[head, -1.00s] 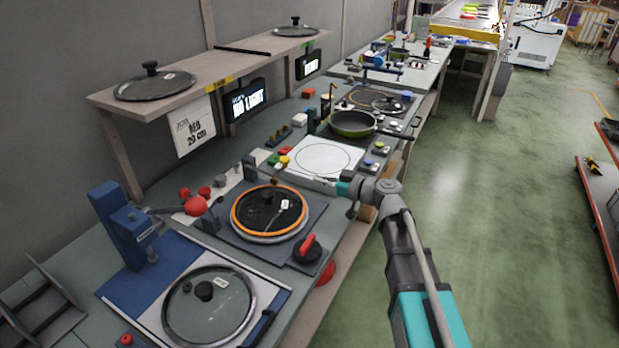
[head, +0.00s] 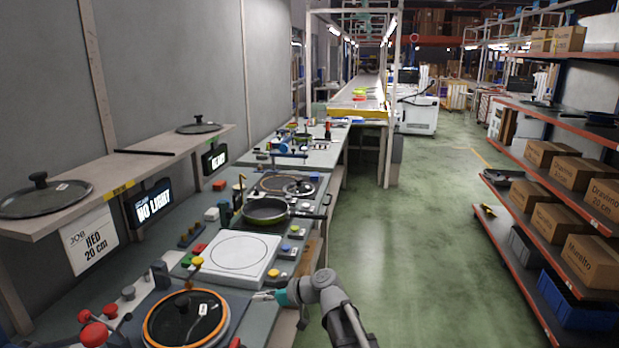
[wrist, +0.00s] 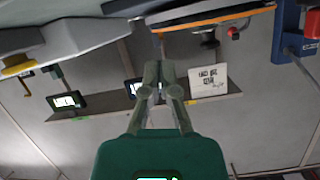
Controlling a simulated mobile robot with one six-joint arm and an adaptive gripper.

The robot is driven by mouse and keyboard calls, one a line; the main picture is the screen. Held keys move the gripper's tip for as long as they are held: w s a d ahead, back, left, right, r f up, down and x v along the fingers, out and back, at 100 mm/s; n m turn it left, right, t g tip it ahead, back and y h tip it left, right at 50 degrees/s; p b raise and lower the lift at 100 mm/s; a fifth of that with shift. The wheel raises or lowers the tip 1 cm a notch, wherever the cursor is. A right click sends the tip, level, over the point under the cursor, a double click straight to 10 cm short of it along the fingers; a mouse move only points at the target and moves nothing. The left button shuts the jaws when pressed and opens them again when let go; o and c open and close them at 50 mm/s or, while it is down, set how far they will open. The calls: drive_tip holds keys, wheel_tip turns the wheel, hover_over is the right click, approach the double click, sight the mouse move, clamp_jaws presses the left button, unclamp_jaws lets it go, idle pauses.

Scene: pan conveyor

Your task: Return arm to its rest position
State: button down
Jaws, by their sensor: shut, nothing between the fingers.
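My gripper (head: 262,296) is at the right edge of the workbench in the head view, beside the orange-rimmed glass lid (head: 186,318) and in front of the white square plate (head: 238,256). Its fingers are together with nothing between them. In the wrist view my gripper (wrist: 158,66) points toward the wall and shelf, and the picture is upside down. The arm reaches in from the bottom of the head view and is bent at the wrist.
A green pan (head: 266,210) sits farther along the bench. A wall shelf (head: 130,172) holds dark lids on the left. A red-edged rack (head: 545,200) with cardboard boxes stands right. The green floor (head: 420,240) between is clear.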

drive_tip(key=s+d+f+m+g+h, duration=0.1)
drive_tip(key=s+d+f+m+h, duration=0.35)
drive_tip(key=d, duration=0.55)
drive_tip(key=s+d+f+m+g+h, duration=0.1)
drive_tip(key=s+d+f+m+h, duration=0.3)
drive_tip(key=d, duration=0.7)
drive_tip(key=s+d+f+m+h, duration=0.3)
drive_tip(key=s+d+m+h, duration=0.15)
drive_tip(key=d, duration=0.55)
wheel_tip(320, 180, up, 13)
drive_tip(key=w+p, duration=0.1)
drive_tip(key=p, duration=1.3)
drive_tip(key=shift+r+m+h, duration=0.15)
drive_tip(key=shift+m+h, duration=0.15)
drive_tip(key=shift+m, duration=0.1)
